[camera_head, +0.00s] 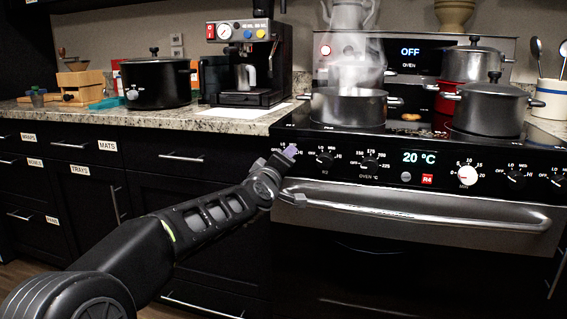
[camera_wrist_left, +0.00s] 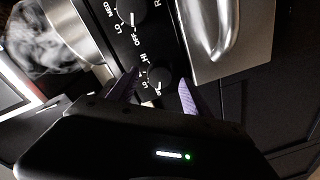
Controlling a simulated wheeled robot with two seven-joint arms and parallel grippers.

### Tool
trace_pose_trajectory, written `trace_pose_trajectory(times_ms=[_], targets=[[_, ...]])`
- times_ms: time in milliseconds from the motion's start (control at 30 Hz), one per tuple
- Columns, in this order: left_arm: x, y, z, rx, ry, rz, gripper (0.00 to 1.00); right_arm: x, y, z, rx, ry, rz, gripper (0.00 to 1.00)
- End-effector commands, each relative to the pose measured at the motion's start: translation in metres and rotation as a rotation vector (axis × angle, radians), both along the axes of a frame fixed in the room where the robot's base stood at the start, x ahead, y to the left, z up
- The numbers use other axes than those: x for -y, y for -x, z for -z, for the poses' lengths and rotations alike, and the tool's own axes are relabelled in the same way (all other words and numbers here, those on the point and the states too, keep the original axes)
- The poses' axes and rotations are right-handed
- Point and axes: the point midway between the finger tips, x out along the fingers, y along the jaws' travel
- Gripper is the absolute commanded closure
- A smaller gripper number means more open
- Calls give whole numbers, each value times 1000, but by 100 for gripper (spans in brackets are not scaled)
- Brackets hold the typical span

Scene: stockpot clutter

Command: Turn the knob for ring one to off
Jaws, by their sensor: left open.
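The stove's leftmost front knob (camera_wrist_left: 160,78) is small, round and black with a white mark, in the left wrist view. It lies ahead of the gap between the purple fingertips of my open left gripper (camera_wrist_left: 156,90). I cannot tell whether they touch it, and its setting is not clear. In the head view my left gripper (camera_head: 287,154) covers that knob at the left end of the panel. The neighbouring knob, marked R2 (camera_head: 325,158), stands to its right; it also shows in the left wrist view (camera_wrist_left: 131,12). My right gripper is not in view.
A steaming pot (camera_head: 346,107) stands on the left burner above the panel. More pots, including a grey one (camera_head: 490,108), stand at the right. The oven handle (camera_head: 420,216) sticks out below the knobs. A coffee machine (camera_head: 246,60) stands on the counter at left.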

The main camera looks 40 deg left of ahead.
Motion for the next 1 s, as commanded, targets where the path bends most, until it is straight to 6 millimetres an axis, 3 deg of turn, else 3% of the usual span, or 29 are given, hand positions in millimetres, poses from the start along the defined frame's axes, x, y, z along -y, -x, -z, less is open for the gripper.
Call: trace_pose_trajectory(times_ms=[400, 1000], targets=[[23, 58, -5, 2, -1, 0, 43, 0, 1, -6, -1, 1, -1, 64], [25, 63, -3, 1, 1, -1, 43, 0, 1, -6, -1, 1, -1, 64]])
